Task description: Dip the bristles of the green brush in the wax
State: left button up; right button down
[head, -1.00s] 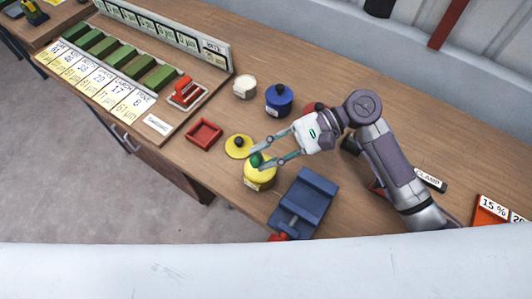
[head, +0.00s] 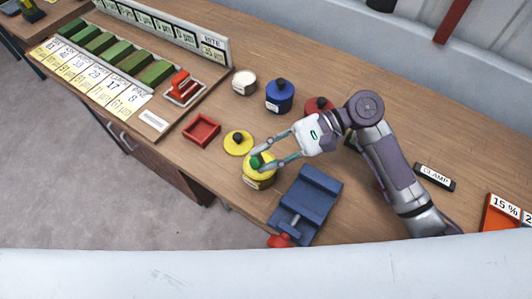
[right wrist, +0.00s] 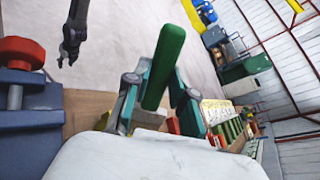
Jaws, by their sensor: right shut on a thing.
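My right gripper (head: 261,160) is shut on the green brush (head: 255,161), right above the yellow pot (head: 259,180). In the right wrist view the brush's green handle (right wrist: 165,65) stands up between the fingers. The bristles are hidden, so I cannot tell how deep they sit in the pot or see any wax. A yellow lid with a dark knob (head: 238,143) lies on the table beside the pot. A dark gripper (right wrist: 71,45), apparently my left one, hangs far off in the right wrist view; its jaws are too small to read.
A blue vise (head: 308,199) stands close right of the yellow pot. A red tray (head: 202,131), a white pot (head: 244,83), a blue pot (head: 279,97) and a red pot (head: 318,104) stand around. A rack with green blocks (head: 118,62) is at the left.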

jog(key=shift+f, duration=0.5)
dwell(0.5)
jog(key=shift+s+f+p, duration=0.1)
jog(key=shift+f+p, duration=0.1)
jog(key=shift+p, duration=0.15)
dwell(2.0)
notch_tip(320, 180, up, 7)
jog(key=p, duration=0.8)
jog(key=shift+r, duration=0.15)
jog(key=shift+w, duration=0.2)
dwell(0.6)
